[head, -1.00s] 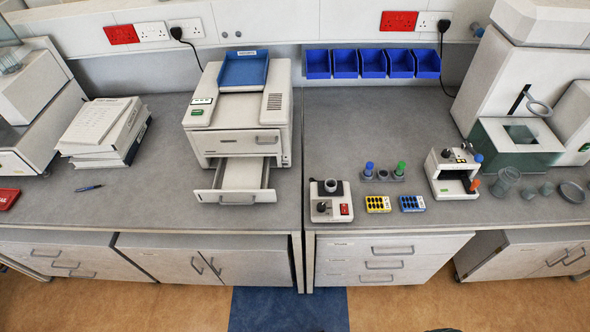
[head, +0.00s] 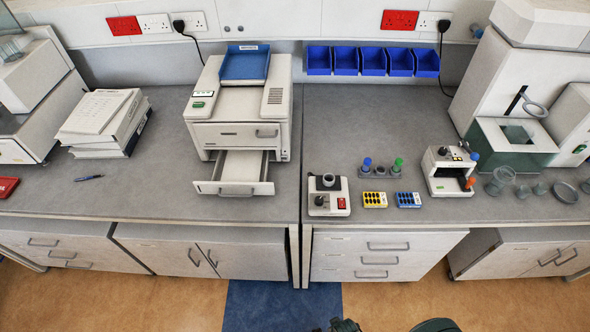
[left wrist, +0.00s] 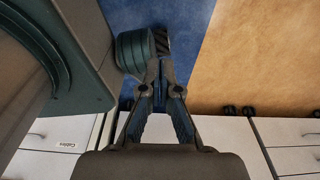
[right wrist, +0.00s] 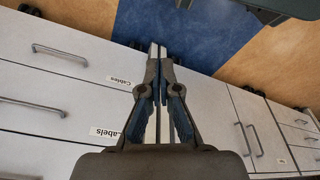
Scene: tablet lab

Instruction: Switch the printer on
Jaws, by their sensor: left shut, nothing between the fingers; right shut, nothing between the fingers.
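The printer (head: 237,134) is the off-white box on the left bench, with a blue tray (head: 246,66) on top. A small green button (head: 198,105) and a label or display sit at the left of its upper face. Its lower drawer (head: 233,190) is pulled out and looks empty. Whether the printer is on, I cannot tell. My left gripper (left wrist: 160,66) is shut and empty in the left wrist view, above the floor by the cupboards. My right gripper (right wrist: 158,52) is shut and empty in the right wrist view, before the cupboard fronts. Both are away from the printer.
A stack of binders (head: 103,123) and a pen (head: 89,178) lie left of the printer. A small device with a red switch (head: 328,195) and tube racks stand on the right bench. Blue bins (head: 373,61) hang on the wall. Bench around the printer is mostly clear.

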